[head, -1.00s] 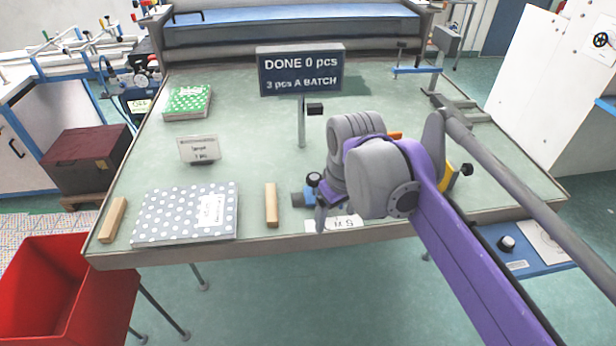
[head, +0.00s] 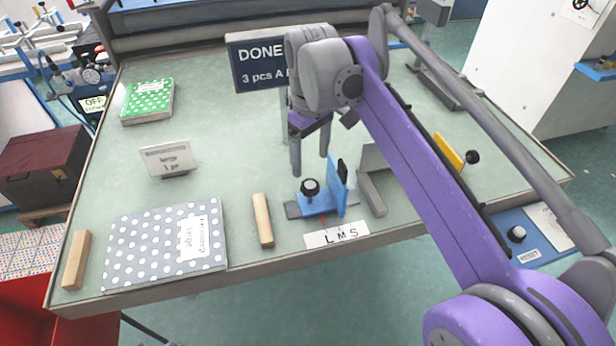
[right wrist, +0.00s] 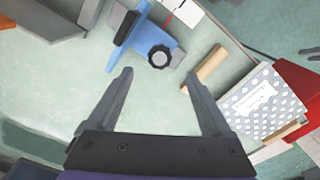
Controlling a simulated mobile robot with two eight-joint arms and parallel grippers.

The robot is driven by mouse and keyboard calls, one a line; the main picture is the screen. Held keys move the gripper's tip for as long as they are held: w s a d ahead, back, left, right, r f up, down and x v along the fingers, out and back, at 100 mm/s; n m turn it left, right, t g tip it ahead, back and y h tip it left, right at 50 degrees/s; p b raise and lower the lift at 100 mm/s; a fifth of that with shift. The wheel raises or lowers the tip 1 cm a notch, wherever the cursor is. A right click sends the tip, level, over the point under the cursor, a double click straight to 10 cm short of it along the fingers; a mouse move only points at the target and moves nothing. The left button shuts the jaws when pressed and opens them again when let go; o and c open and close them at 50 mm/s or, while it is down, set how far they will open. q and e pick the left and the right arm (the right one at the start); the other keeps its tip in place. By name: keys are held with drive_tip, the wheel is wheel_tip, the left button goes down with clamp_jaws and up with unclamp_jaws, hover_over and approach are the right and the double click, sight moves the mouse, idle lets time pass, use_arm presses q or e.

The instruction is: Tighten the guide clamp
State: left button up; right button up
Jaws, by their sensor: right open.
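The blue guide (head: 318,204) stands near the table's front edge on a grey rail. Its upright blue plate rises on the right, with a black part beside it. The black clamp knob (head: 311,187) sits on its base; the knob (right wrist: 160,56) also shows in the right wrist view. A white card lettered L M S (head: 337,235) lies in front, with a red mark at its edge. My right gripper (head: 310,160) points down, open and empty, behind and above the knob. In the right wrist view the knob appears just beyond and between the fingertips (right wrist: 158,76). My left gripper is out of view.
A wooden block (head: 263,220) lies left of the guide, and a polka-dot grey book (head: 150,250) farther left. A grey angled stop (head: 371,193) stands close on the guide's right. A sign (head: 258,65) stands behind my gripper. A green book (head: 148,100) lies back left.

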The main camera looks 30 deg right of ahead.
sight(310, 185)
wheel_tip(310, 185, down, 8)
drive_tip(key=shift+r, duration=0.1)
drive_tip(key=shift+w, duration=0.1)
drive_tip(key=shift+c, duration=0.3)
clamp_jaws()
